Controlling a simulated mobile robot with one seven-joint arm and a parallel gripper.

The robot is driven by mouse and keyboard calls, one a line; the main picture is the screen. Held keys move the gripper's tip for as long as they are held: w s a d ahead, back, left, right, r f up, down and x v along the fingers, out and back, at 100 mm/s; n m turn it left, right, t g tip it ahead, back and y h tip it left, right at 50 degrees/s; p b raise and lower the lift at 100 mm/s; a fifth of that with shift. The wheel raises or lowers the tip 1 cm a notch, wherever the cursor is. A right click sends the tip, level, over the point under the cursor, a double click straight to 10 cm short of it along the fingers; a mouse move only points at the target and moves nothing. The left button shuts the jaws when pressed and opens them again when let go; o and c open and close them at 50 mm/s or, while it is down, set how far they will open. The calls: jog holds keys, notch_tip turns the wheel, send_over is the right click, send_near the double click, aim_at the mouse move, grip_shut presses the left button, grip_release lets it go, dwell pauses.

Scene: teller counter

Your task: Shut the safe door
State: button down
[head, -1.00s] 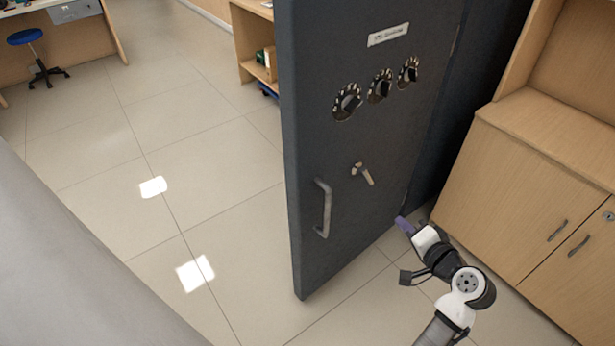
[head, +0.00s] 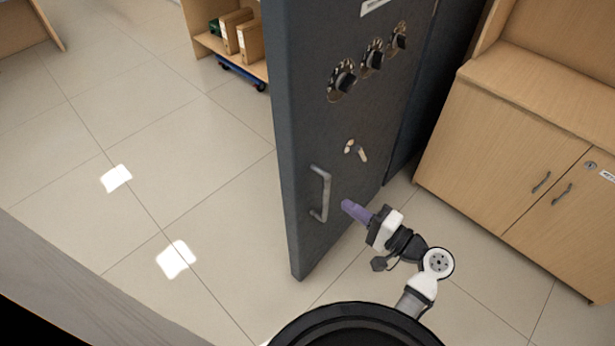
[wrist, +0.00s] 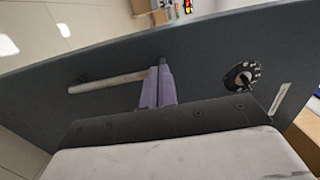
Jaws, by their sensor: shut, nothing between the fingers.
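The dark grey safe door (head: 318,140) stands open, its outer face turned to the right in the head view. It carries a vertical bar handle (head: 321,194), a small lever (head: 356,150) and several black dials. My gripper (head: 347,207), with purple fingers, is beside the lower part of the door face, just right of the bar handle. In the wrist view the fingers (wrist: 163,70) are shut and empty, pointing at the door face (wrist: 205,55) close to one end of the bar handle (wrist: 108,82). I cannot tell whether the fingertips touch the door.
A wooden cabinet (head: 510,150) with two doors stands to the right of the safe. A low shelf with binders (head: 240,35) is behind the door. A grey-brown counter edge (head: 90,290) runs along the lower left. The tiled floor left of the door is clear.

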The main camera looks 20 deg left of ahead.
aim_at(301, 175)
jog(key=p+x, duration=0.3)
jog(key=x, duration=0.8)
jog(key=shift+a, duration=0.1)
jog(key=shift+w+a+p, duration=0.2)
jog(key=shift+a+p, duration=0.2)
jog(key=shift+a, duration=0.2)
